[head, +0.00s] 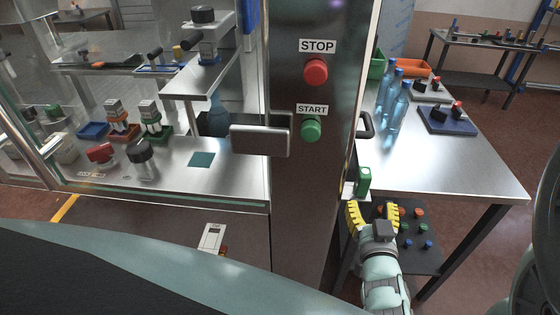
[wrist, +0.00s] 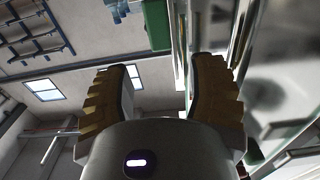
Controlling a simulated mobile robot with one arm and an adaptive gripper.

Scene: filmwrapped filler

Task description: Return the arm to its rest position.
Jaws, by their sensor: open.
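My gripper (head: 374,217) is at the lower right in the head view, in front of the machine's right side post and the steel table. Its yellow ribbed fingers are spread apart. In the wrist view my gripper (wrist: 165,90) is open with nothing between the fingers, and it points up towards the ceiling and windows. A green block with a white label (head: 363,181) stands at the table's near corner, just beyond the fingertips; a green shape (wrist: 157,24) also shows past them in the wrist view. I cannot tell whether the gripper touches it.
The machine post carries a red STOP button (head: 316,72) and a green START button (head: 311,130). The steel table (head: 465,180) holds blue bottles (head: 398,105). A dark lower panel with coloured knobs (head: 420,262) lies beside my gripper. Floor is free at the right.

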